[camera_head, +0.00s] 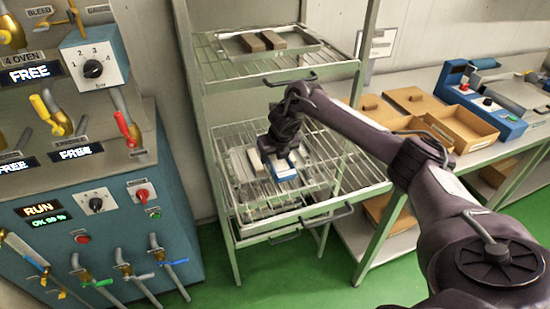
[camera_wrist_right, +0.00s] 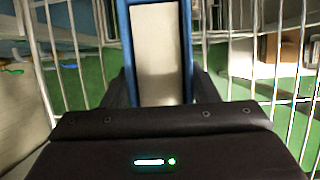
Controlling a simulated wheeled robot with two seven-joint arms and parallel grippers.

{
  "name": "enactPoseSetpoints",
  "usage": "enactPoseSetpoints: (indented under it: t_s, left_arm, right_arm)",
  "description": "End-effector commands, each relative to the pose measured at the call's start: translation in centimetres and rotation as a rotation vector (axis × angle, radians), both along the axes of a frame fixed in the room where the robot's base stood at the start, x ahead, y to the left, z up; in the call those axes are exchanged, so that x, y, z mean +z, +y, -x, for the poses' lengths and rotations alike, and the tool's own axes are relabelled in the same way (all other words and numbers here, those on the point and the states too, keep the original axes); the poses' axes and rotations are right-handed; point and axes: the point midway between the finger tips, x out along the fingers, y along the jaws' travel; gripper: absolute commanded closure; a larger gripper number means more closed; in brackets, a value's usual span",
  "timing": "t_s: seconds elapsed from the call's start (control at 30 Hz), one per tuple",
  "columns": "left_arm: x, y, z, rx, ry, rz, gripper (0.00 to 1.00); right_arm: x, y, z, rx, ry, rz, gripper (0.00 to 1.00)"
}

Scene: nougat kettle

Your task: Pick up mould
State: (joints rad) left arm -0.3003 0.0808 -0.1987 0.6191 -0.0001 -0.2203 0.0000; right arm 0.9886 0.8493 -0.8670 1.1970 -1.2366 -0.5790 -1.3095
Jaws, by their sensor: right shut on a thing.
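The mould is a narrow blue-rimmed block with a pale inside. In the head view the mould (camera_head: 284,172) is at the middle wire shelf of the rack, partly hidden by my gripper. In the right wrist view the mould (camera_wrist_right: 158,55) stands lengthwise between the dark fingers. My right gripper (camera_head: 281,154) reaches in from the right and points down over it. It is shut on the mould, with a finger on each long side. I cannot tell whether the mould touches the shelf. My left gripper is not in view.
A pale tan block (camera_head: 254,162) lies just left of the mould. The wire shelf (camera_head: 335,178) has bare room to the right. A tray (camera_head: 232,48) with two brown bars is on the shelf above.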

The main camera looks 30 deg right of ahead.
Motion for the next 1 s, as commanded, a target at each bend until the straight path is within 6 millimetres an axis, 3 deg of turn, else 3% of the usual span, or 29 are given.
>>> enactPoseSetpoints:
  t_s: [0.1, 0.53, 0.8, 1.0]
  left_arm:
    - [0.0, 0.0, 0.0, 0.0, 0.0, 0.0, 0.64]
    - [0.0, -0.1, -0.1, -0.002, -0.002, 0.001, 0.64]
    - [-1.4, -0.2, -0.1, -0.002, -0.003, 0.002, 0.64]
    - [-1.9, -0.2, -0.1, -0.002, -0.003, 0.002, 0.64]
  right_arm:
    - [0.0, 0.0, 0.0, 0.0, 0.0, 0.0, 0.77]
    - [1.0, 0.0, -0.1, 0.0, -0.004, -0.001, 0.77]
    - [3.9, 0.0, -0.2, 0.0, -0.008, -0.004, 0.77]
    - [3.9, 0.4, 1.7, 0.002, -0.002, -0.002, 0.77]
